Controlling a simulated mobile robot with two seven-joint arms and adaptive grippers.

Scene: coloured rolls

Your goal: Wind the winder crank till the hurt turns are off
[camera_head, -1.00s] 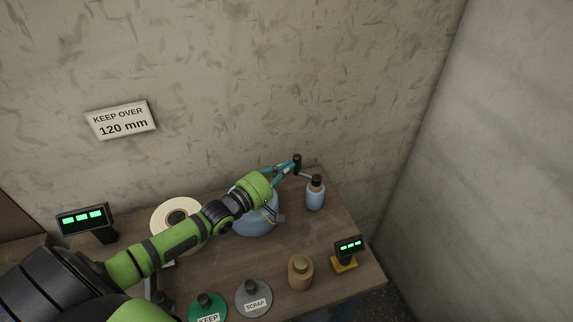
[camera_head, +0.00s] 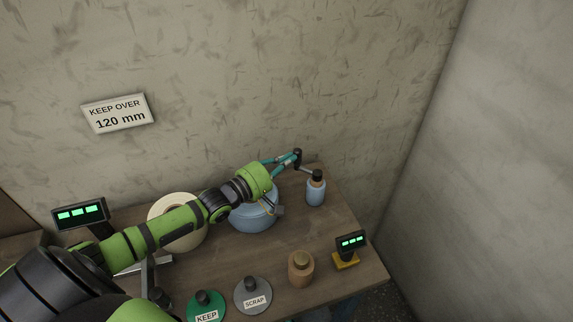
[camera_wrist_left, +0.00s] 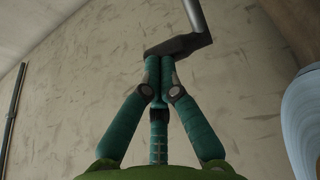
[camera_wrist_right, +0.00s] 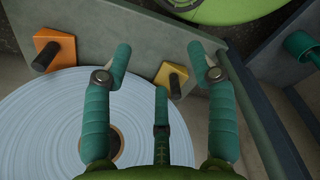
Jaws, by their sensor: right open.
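My left gripper (camera_head: 295,159) is shut on the dark grip of the winder crank (camera_wrist_left: 180,46) in the left wrist view, with both fingertips together against it. A grey crank arm (camera_wrist_left: 193,14) runs up from the grip. In the head view the blue roll (camera_head: 252,220) lies under my left forearm, which partly hides it. The cream roll (camera_head: 165,206) lies to its left, also partly covered. My right gripper (camera_wrist_right: 160,60) is open and empty above a pale blue roll (camera_wrist_right: 45,130) in the right wrist view. Hurt turns cannot be made out.
A blue bottle (camera_head: 316,193) stands close right of the crank. A "KEEP OVER 120 mm" sign (camera_head: 118,113) hangs on the wall.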

